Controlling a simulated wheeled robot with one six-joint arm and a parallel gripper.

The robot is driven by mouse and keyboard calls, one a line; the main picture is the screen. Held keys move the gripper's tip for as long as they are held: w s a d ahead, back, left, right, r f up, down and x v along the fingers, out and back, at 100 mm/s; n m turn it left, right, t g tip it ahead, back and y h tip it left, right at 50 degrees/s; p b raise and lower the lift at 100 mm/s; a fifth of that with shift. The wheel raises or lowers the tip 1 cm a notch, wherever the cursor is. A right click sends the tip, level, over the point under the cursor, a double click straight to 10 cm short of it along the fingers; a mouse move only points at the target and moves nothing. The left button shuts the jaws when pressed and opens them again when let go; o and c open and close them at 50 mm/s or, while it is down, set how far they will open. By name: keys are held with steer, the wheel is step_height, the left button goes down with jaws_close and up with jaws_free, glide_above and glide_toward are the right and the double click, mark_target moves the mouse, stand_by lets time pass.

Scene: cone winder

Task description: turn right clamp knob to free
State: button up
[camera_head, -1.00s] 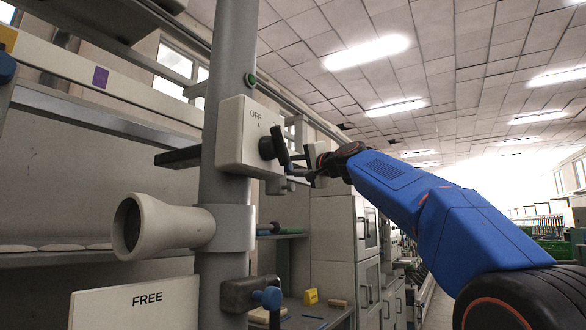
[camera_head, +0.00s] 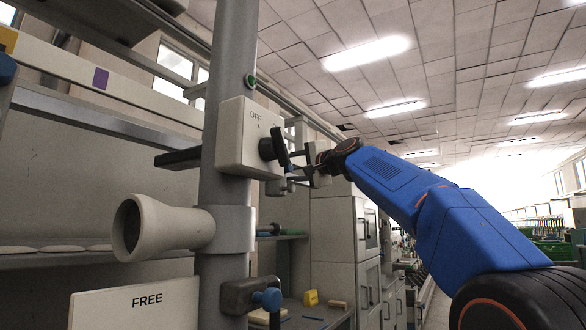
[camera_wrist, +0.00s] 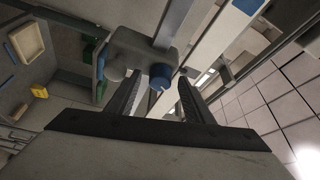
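A clamp with a dark grey body (camera_wrist: 132,52) and a round blue knob (camera_wrist: 161,76) shows in the wrist view. The knob lies between the tips of my gripper (camera_wrist: 159,82). Both dark fingers stand apart, one on each side of the knob; I cannot tell whether either touches it. In the head view my gripper (camera_head: 303,171) is small, beside the switch box, and its fingers are partly hidden there. A similar clamp (camera_head: 238,296) with a blue knob (camera_head: 268,299) sits lower on the pole in the head view; I cannot tell if it is the same one.
A white box marked OFF (camera_head: 244,143) with a black knob (camera_head: 273,148) is fixed to the grey pole (camera_head: 227,100). A cream cone (camera_head: 160,227) and a FREE sign (camera_head: 130,308) stand at left. A bench below holds a yellow piece (camera_head: 310,297).

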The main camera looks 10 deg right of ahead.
steer(key=shift+s+d, duration=0.1)
steer(key=shift+s, duration=0.05)
steer(key=v, duration=1.7)
steer(key=s+a+f+n+g+h, duration=0.15)
steer(key=s+f, duration=0.25)
steer(key=f, duration=0.7)
steer(key=s+a+f+n+g+h, duration=0.1)
steer(key=s+a+f+n+g, duration=0.2)
steer(key=f, duration=0.9)
steer(key=s+f+g+h, duration=0.15)
steer(key=s+f, duration=0.25)
steer(key=f, duration=0.7)
steer(key=s+d+f+n+g+h, duration=0.1)
steer(key=s+f+n+g, duration=0.1)
steer(key=s+f, duration=0.5)
steer(key=s+d+f+n+g+h, duration=0.1)
steer(key=s+f, duration=0.6)
steer(key=f, duration=0.9)
steer(key=s+d+f+n+g+h, duration=0.1)
steer(key=s+d+f+n+g, duration=0.1)
steer(key=s+f, duration=0.6)
step_height(320, 180, down, 3)
steer(key=shift+d+f+n+g+h, duration=0.2)
steer(key=shift+d+n+g+h, duration=0.25)
steer(key=shift+g, duration=0.45)
